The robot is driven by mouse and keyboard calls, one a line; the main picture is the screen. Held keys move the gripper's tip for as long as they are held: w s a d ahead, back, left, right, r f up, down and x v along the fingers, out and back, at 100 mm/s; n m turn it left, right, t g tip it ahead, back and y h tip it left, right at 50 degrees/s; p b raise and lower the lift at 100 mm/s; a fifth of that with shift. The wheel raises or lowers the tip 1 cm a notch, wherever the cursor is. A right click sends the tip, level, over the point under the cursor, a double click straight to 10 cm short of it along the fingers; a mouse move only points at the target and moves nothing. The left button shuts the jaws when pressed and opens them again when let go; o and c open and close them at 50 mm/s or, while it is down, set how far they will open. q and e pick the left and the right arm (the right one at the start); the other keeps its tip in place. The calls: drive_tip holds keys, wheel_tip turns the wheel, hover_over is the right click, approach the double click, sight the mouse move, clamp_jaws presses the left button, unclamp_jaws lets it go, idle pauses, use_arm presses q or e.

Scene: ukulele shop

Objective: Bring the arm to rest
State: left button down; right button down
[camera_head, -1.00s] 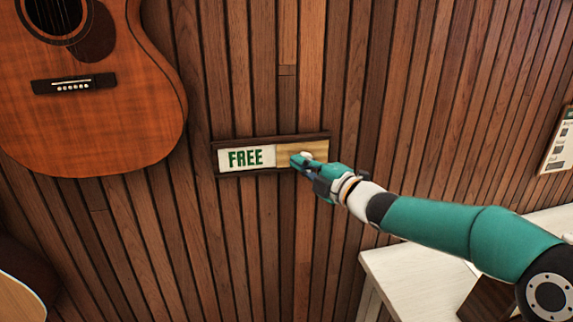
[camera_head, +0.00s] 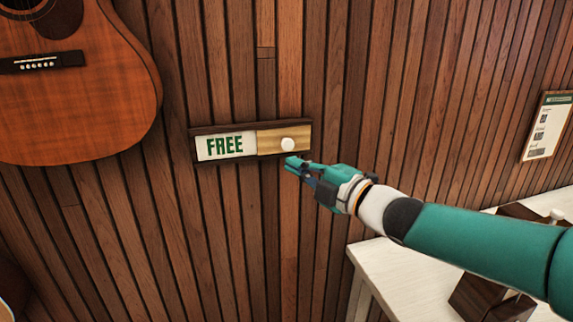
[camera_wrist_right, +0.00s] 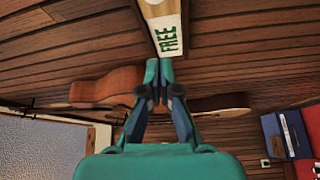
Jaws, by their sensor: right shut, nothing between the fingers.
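My right gripper (camera_head: 294,166) is shut and empty. In the head view its tips sit just below the right part of the sliding sign (camera_head: 226,145) on the wall, a little under the white knob (camera_head: 288,144). The sign shows the green word FREE on its left and a plain wooden slider (camera_head: 268,143) with the knob on its right. In the right wrist view the shut gripper (camera_wrist_right: 160,65) points toward the wall, with the FREE panel (camera_wrist_right: 168,38) above its tips. My left gripper is not in view.
A brown guitar (camera_head: 75,100) hangs on the slatted wall to the left. A white table (camera_head: 400,275) with dark wooden pieces stands at lower right, beneath my arm. A notice (camera_head: 548,127) hangs on the wall at far right.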

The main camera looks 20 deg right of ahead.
drive_tip(key=shift+s+d, duration=0.1)
drive_tip(key=shift+s, duration=0.15)
